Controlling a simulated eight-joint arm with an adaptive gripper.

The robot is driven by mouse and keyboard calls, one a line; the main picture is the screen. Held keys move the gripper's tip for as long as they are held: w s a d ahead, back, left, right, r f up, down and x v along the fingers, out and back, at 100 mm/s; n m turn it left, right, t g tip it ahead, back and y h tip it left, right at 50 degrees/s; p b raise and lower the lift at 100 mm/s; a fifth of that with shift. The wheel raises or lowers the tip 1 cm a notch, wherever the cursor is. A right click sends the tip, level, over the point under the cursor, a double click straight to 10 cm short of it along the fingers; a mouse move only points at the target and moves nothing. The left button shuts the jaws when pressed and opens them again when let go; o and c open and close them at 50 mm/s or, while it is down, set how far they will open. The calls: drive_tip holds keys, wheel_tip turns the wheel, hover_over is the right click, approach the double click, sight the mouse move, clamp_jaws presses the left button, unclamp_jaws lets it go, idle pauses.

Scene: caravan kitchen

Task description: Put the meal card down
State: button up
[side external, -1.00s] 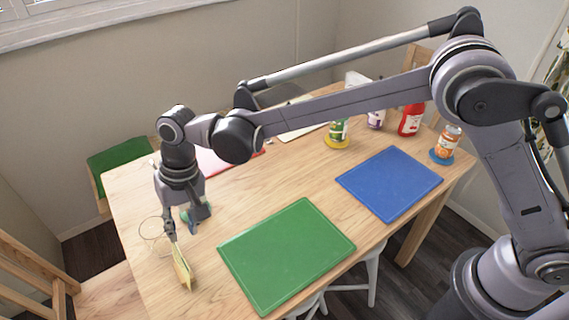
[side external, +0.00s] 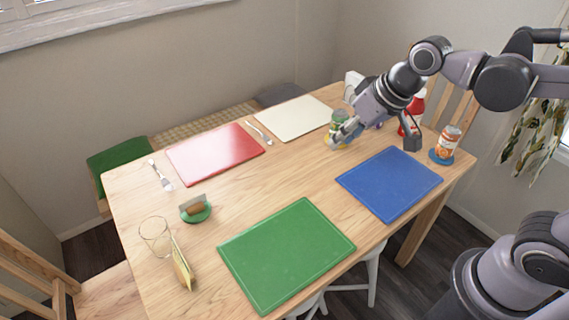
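A thin yellowish card (side external: 182,265), which looks like the meal card, stands tilted on the wooden table (side external: 290,180) at the front left. Its top edge is close to a clear glass (side external: 155,236); I cannot tell whether they touch. Another small card (side external: 193,205) stands in a green round holder (side external: 198,215) behind it. My gripper (side external: 380,140) is open, with its fingers wide apart, far from the yellowish card at the right back of the table. It is beside a green-labelled jar (side external: 338,122) and partly covers it.
Green (side external: 285,255), blue (side external: 388,183), red (side external: 214,153) and cream (side external: 290,117) mats lie on the table. A red bottle (side external: 416,108) and an orange-labelled jar (side external: 449,142) stand near my gripper. Bare wood lies between the mats.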

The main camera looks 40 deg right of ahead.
drive_tip(key=s+d+f+t+h, duration=0.1)
drive_tip(key=s+d+f, duration=0.2)
drive_tip(key=s+d, duration=0.3)
drive_tip(key=shift+s+d+t, duration=0.15)
drive_tip(key=shift+d+t, duration=0.15)
drive_tip(key=shift+d, duration=0.05)
